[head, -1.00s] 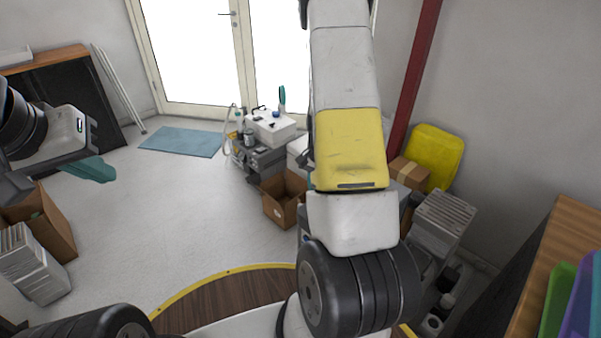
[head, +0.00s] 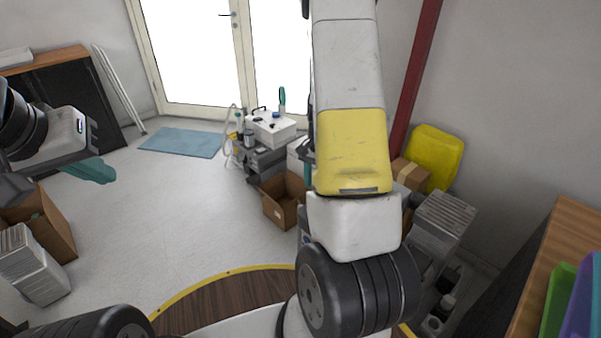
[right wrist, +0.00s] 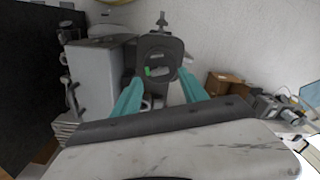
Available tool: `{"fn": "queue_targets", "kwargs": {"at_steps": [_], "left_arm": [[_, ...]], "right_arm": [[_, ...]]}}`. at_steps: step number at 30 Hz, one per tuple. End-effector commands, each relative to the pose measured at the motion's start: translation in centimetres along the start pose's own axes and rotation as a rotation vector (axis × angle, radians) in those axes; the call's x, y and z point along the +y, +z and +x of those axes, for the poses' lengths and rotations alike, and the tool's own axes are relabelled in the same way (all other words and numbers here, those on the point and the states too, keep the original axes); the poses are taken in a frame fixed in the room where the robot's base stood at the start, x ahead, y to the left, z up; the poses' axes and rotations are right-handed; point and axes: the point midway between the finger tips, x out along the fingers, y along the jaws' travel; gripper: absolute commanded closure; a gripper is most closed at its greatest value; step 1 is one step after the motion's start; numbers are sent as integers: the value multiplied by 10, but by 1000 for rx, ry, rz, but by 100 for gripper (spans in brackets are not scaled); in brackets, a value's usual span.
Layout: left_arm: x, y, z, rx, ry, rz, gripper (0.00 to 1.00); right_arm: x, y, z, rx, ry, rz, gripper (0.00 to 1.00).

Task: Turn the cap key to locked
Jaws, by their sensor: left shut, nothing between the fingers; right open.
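In the right wrist view my right gripper (right wrist: 161,77) is open, with its two teal fingers spread. A dark grey rounded plate (right wrist: 160,47) with a small green mark shows ahead, between and beyond the fingertips. It may be the cap key's housing, but I cannot make out a key or its setting. I cannot tell whether a finger touches the plate. In the head view my right arm hides most of the right gripper and what lies in front of it. My left gripper (head: 95,171) is shut and empty at the left, above the floor.
A grey box-shaped unit (right wrist: 99,76) stands left of the plate in the right wrist view. The head view shows an open cardboard box (head: 283,208), a white-topped machine (head: 271,129) and a yellow container (head: 435,157). The floor left of centre is clear.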

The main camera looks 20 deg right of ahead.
Motion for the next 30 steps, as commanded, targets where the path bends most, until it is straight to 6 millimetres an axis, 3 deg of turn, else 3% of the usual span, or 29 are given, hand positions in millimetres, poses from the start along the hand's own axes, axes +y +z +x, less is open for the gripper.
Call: {"fn": "queue_targets", "kwargs": {"at_steps": [3, 9, 25, 28, 30], "left_arm": [[0, 0, 0, 0, 0, 0, 100], [0, 0, 0, 0, 0, 0, 100], [0, 0, 0, 0, 0, 0, 100], [0, 0, 0, 0, 0, 0, 100], [0, 0, 0, 0, 0, 0, 100]], "right_arm": [[-1, 0, -22, 2, -3, 0, 49], [0, 0, -42, 0, 0, 0, 49], [-1, 1, -47, 0, -4, -3, 49], [-6, 7, -62, 7, -33, -28, 49], [-13, 18, -82, 16, -71, -69, 49]]}}
